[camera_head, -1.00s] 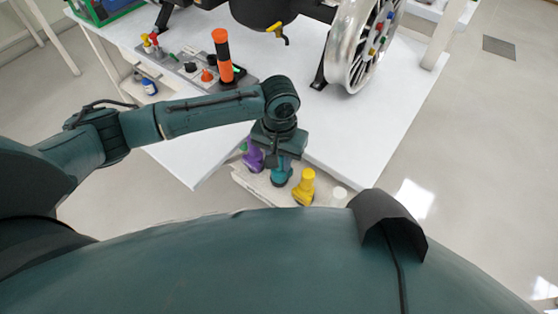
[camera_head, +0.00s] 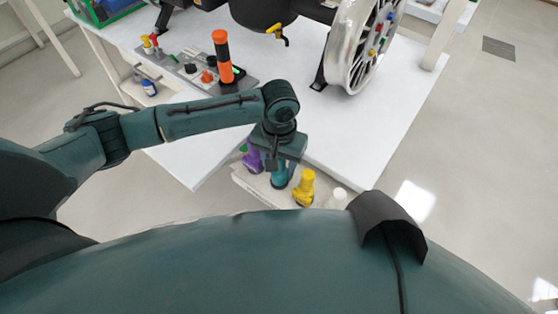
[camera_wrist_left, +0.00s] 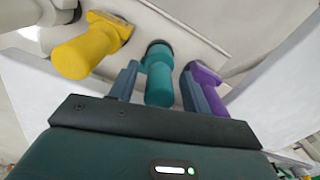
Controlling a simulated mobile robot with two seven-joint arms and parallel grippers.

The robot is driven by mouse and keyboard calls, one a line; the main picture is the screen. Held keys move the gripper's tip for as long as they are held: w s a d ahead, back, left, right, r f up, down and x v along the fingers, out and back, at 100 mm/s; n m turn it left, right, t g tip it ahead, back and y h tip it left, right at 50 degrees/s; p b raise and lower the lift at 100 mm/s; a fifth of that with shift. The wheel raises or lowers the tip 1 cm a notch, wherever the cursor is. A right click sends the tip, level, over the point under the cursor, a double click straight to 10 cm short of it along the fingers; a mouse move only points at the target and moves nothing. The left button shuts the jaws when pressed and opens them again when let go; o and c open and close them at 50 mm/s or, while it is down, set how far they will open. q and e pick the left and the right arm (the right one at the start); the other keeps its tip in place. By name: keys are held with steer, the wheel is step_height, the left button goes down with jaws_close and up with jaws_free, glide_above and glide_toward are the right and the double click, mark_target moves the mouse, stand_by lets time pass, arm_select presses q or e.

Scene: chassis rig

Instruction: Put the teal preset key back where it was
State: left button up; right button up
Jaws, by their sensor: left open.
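The teal preset key (camera_head: 280,180) stands on a light-coloured tray (camera_head: 245,181), between a purple key and a yellow key. My left gripper (camera_head: 279,166) is directly over it, pointing down. In the left wrist view the teal key (camera_wrist_left: 158,78) lies between the two fingers of my open left gripper (camera_wrist_left: 160,71), with a visible gap at least on the right side. Its top end faces the camera, and its far end meets the tray. In the head view its upper part is hidden by my gripper. My right gripper is not in view.
The yellow key (camera_head: 304,187) stands close on the right and the purple key (camera_head: 252,159) close on the left. A white round piece (camera_head: 337,199) is further right. The white table (camera_head: 365,160) holds a wheel (camera_head: 352,50) and a grey board with an orange-and-black handle (camera_head: 223,58).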

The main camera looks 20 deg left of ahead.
arm_select(q)
step_height(320, 180, up, 12)
steer(key=shift+p, duration=0.7)
steer(key=shift+w, duration=0.1)
